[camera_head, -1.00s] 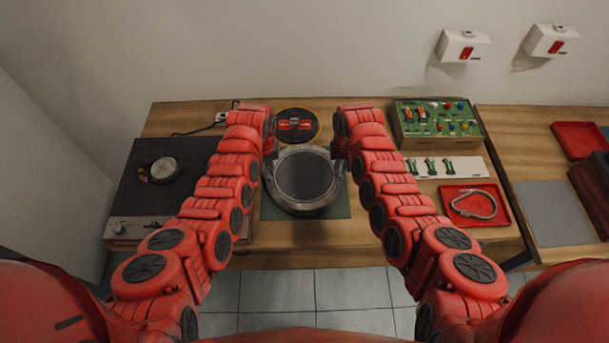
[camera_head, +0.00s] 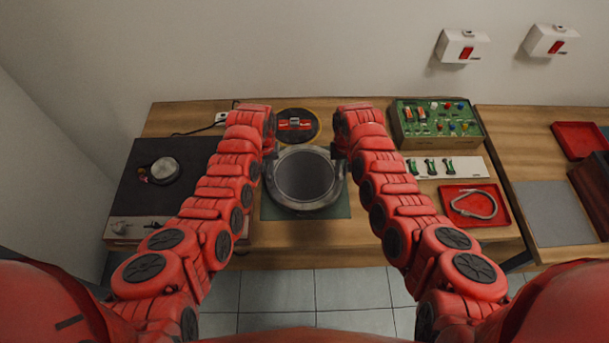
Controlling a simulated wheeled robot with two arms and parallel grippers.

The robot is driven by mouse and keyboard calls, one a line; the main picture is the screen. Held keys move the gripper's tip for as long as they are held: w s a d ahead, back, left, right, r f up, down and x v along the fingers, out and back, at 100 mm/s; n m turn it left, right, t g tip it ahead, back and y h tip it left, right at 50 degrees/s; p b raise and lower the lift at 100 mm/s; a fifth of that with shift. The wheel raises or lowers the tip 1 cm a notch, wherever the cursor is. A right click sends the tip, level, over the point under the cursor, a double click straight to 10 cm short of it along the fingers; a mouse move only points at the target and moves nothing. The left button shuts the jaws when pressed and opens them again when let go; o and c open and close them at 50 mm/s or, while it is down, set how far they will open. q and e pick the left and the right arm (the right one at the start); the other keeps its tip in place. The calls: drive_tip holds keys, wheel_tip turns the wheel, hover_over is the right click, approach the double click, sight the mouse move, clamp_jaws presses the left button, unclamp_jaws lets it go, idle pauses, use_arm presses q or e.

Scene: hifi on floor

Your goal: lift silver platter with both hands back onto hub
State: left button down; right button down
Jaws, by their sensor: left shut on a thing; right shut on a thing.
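The silver platter (camera_head: 304,207), round with a dark centre, is over the green mat (camera_head: 335,212) in the middle of the bench. I cannot tell whether it touches the mat. My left gripper (camera_head: 270,158) is shut on its left rim, and my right gripper (camera_head: 339,158) is shut on its right rim. The fingers are small and partly hidden by my wrists. The hub (camera_head: 163,170), a short round grey piece, sits on the dark turntable deck (camera_head: 135,203) at the left, beyond my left arm, which hides the deck's right part.
A round black disc with a red item (camera_head: 297,124) lies behind the platter. At the right are a green circuit board box (camera_head: 437,123), a white strip with green parts (camera_head: 447,167) and a red tray with a cable (camera_head: 475,206). A wall stands behind.

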use_arm(q)
drive_tip(key=shift+r, duration=0.15)
use_arm(e)
drive_tip(key=shift+r, duration=0.15)
